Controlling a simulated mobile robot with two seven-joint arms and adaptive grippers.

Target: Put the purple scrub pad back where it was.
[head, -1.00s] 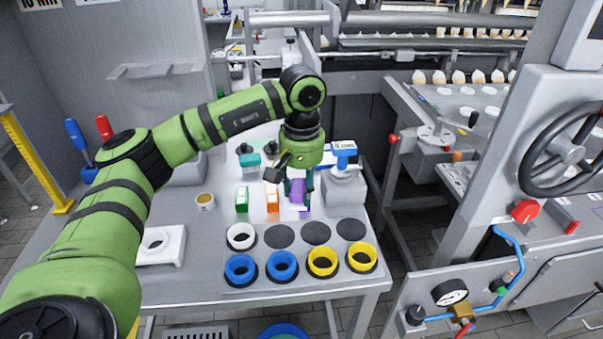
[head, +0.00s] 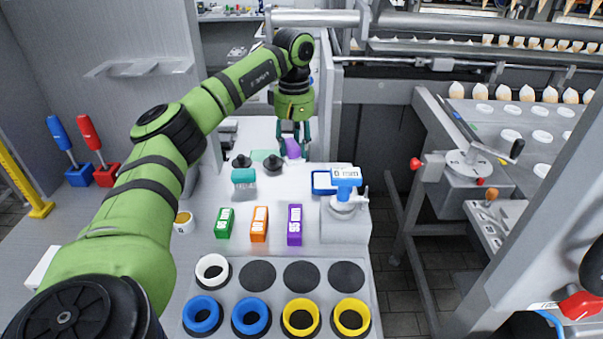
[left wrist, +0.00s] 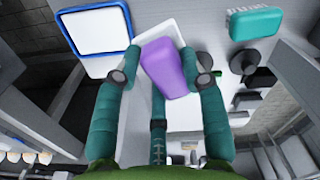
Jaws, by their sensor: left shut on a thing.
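The purple scrub pad (head: 293,149) is held between the fingers of my left gripper (head: 291,137), toward the back of the table. In the left wrist view the purple pad (left wrist: 168,67) sits tilted between the teal fingers, with a pale surface behind it. I cannot tell how high it is above that surface. A teal pad (head: 244,178) lies nearer on the table, apart from the gripper; it also shows in the left wrist view (left wrist: 268,23). My right gripper is not in view.
Two black knobbed things (head: 273,166) stand just in front of the gripper. Green (head: 225,223), orange (head: 259,224) and purple (head: 295,225) boxes stand nearer.

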